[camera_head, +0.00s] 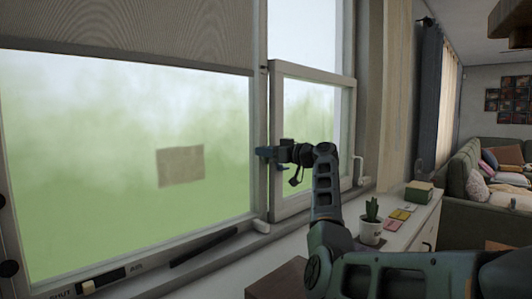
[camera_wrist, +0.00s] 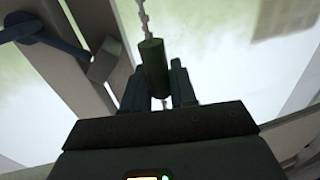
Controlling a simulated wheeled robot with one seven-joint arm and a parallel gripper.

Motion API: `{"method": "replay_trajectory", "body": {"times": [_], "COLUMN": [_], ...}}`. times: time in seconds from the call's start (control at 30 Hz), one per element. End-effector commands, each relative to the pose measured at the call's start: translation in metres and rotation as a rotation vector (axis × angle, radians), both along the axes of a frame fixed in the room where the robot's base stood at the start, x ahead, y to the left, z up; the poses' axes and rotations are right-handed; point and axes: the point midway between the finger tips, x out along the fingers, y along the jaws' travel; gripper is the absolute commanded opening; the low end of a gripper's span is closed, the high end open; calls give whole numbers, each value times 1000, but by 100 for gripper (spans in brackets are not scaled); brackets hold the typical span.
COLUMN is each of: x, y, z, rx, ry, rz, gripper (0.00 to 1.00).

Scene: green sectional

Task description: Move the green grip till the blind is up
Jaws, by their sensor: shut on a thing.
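The blind (camera_head: 130,38) is a grey-beige sheet that covers only the top part of the large left window, and its bottom edge hangs above the open glass. The green grip (camera_wrist: 153,58) is a small dark green cylinder on a thin beaded cord (camera_wrist: 143,14). My gripper (camera_wrist: 158,85) is shut on the green grip, with one finger on each side of its lower end. In the head view my gripper (camera_head: 268,153) is at the post between the two windows, below the blind's edge. The grip cannot be made out there.
A brown rectangle (camera_head: 181,166) shows at the left window. A slider (camera_head: 88,286) marked SHUT and AIR is on the lower frame. A potted cactus (camera_head: 370,230), cards and a green box (camera_head: 418,192) stand on the right ledge. A dark blue lever (camera_wrist: 45,38) is left of my gripper.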

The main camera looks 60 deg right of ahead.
Motion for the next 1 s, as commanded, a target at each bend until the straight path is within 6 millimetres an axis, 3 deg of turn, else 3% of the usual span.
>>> {"method": "replay_trajectory", "body": {"times": [0.37, 0.53, 0.67, 1.0], "x": [0, 0, 0, -1], "y": [0, 0, 0, 0], "z": [1, 16, 43, 142], "rx": [0, -1, -4, -4], "ry": [0, -2, -3, -4], "rz": [1, 1, 0, -1], "gripper": [0, 0, 0, 0]}}
